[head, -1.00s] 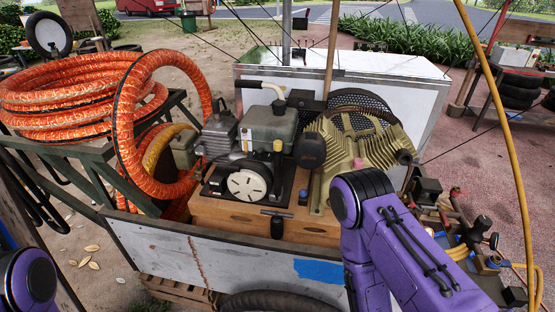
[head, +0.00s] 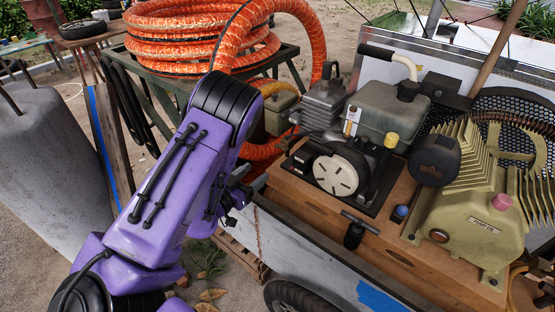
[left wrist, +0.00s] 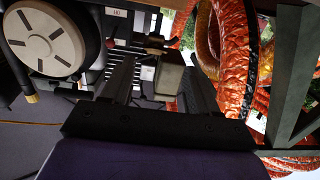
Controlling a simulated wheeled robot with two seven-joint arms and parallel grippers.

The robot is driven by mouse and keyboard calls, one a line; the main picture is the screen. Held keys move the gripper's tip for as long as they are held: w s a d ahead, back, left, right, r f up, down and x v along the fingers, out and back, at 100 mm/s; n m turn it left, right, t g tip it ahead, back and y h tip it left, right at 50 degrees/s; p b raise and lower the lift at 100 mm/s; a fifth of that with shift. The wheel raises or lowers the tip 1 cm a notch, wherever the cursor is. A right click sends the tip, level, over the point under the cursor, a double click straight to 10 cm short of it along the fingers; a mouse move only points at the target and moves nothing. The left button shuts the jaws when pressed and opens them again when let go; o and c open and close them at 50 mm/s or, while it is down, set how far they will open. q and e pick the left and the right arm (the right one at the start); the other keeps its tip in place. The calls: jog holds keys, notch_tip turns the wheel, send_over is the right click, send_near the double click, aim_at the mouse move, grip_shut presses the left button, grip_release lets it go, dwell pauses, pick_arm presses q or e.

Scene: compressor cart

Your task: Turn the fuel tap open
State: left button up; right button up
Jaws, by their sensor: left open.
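The engine's grey fuel tank (head: 390,108) sits on the cart, with a white slotted starter disc (head: 336,175) below it. The disc also shows in the left wrist view (left wrist: 45,38), at the upper left. A small brass-coloured fitting (left wrist: 154,44) shows ahead of the fingers there; I cannot tell for sure whether it is the fuel tap. My left gripper (head: 243,188) is left of the engine, partly hidden by its own arm. In the left wrist view my left gripper (left wrist: 160,88) is open, with its fingers apart and nothing clearly held. My right gripper is not in view.
An orange hose coil (head: 205,45) lies on a green frame behind my left arm. A ribbed compressor head (head: 480,205) stands right of the engine on the wooden base (head: 400,250). A dark T-handle (head: 354,232) sticks out at the front. A tan box (left wrist: 169,76) shows beyond the fingers.

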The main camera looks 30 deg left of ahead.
aim_at(282, 147)
pick_arm(q)
jog(key=shift+m+t+h, duration=0.3)
jog(key=w+p, duration=0.1)
jog(key=w, duration=0.2)
jog(key=w+r+p, duration=0.1)
jog(key=w, duration=0.3)
jog(key=w+d+p, duration=0.1)
jog(key=w, duration=0.3)
jog(key=shift+r, duration=0.2)
jog(key=c, duration=0.8)
